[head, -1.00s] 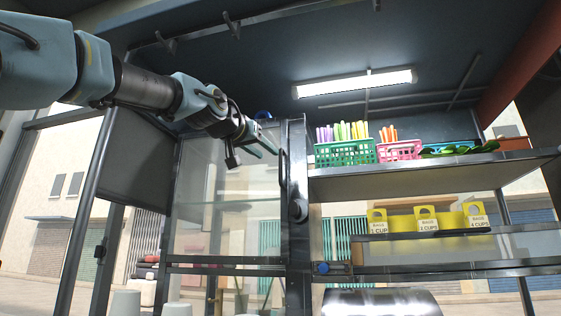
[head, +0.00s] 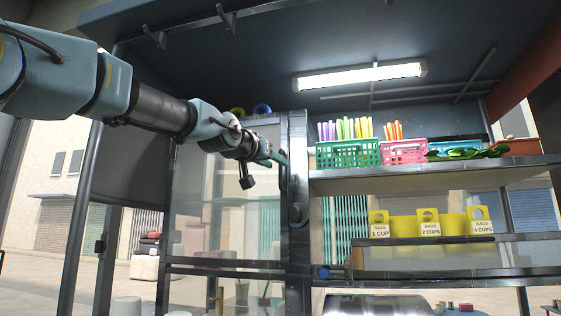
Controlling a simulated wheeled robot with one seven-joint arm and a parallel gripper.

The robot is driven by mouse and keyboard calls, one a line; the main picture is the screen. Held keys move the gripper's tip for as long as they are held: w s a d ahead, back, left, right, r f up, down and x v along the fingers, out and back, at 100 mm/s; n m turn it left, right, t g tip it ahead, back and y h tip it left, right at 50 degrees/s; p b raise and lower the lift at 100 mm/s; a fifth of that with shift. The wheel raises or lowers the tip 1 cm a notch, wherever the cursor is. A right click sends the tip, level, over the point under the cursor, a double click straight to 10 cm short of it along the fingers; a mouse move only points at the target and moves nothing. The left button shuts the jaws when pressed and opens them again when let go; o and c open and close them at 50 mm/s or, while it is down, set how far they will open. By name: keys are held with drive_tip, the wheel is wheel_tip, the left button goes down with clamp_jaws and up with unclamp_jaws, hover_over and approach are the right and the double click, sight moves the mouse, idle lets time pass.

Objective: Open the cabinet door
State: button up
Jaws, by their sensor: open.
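The cabinet door (head: 228,222) is a clear glass panel in a dark metal frame, left of centre in the head view. It looks shut. A dark upright handle (head: 283,178) is on its right side, beside a thick metal post. My gripper (head: 279,158) reaches in from the upper left and is open, with its fingers in front of the upper right part of the door, close to the handle. I cannot tell whether the fingers touch the handle.
A metal shelf (head: 430,178) on the right holds a green basket (head: 348,153) and a pink basket (head: 403,152) of coloured sticks. Yellow bag holders (head: 428,224) stand below it. The metal post (head: 299,250) borders the door.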

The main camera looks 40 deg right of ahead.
sight(280, 182)
drive_tip(key=shift+p+x, duration=0.85)
drive_tip(key=shift+x, duration=1.1)
drive_tip(key=shift+s, duration=0.1)
drive_tip(key=shift+c, duration=0.3)
clamp_jaws()
